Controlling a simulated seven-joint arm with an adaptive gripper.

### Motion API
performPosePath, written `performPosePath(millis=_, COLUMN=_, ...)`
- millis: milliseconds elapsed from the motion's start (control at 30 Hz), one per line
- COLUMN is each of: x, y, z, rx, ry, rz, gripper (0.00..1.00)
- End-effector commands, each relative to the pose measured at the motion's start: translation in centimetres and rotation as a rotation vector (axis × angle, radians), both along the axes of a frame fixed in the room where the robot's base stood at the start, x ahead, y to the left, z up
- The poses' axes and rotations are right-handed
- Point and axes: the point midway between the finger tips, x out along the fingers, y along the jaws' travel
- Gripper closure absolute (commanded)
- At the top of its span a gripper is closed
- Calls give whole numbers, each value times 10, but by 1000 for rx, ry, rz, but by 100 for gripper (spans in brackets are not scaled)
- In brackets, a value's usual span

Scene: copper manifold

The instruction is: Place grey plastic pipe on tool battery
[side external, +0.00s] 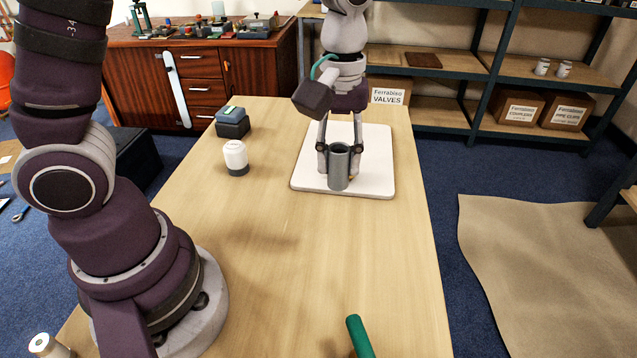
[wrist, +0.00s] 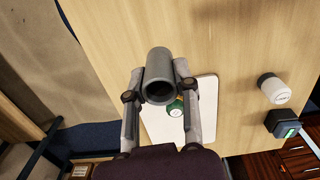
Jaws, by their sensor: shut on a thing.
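The grey plastic pipe (side external: 339,168) is upright between the fingers of my gripper (side external: 340,172), which is shut on it, over the near part of a white board. In the wrist view the pipe (wrist: 159,75) shows its open end between both fingers (wrist: 160,88). I cannot tell from the side view whether its lower end touches the board. The tool battery (side external: 232,123), a dark block with a blue-grey top, stands on the table to the left of my gripper. It also shows at the right of the wrist view (wrist: 284,124).
A white jar with a dark base (side external: 236,158) stands just in front of the battery. The white board (side external: 378,160) lies under my gripper. A small green and white thing (wrist: 176,108) is partly hidden behind the pipe. A green tube (side external: 359,337) lies at the near edge. The table middle is clear.

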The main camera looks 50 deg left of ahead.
Motion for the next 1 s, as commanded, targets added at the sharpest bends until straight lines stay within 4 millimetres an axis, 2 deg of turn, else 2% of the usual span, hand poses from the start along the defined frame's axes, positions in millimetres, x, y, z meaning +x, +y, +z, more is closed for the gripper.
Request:
performPosePath(millis=100, x=17, y=21, z=10, rx=4, ry=-9, rz=-327, gripper=95)
performPosePath(millis=200, x=26, y=36, z=17, rx=8, ry=-10, rz=-560, gripper=95)
performPosePath(millis=300, x=30, y=46, z=22, rx=13, ry=-10, rz=-717, gripper=95)
performPosePath(millis=400, x=32, y=53, z=22, rx=13, ry=-8, rz=-791, gripper=95)
performPosePath(millis=467, x=31, y=62, z=16, rx=11, ry=-7, rz=-776, gripper=95)
performPosePath(millis=733, x=2, y=121, z=-40, rx=10, ry=-3, rz=-483, gripper=95)
performPosePath(millis=833, x=-6, y=129, z=-61, rx=10, ry=0, rz=-432, gripper=95)
performPosePath(millis=1000, x=-6, y=130, z=-94, rx=12, ry=-1, rz=-427, gripper=95)
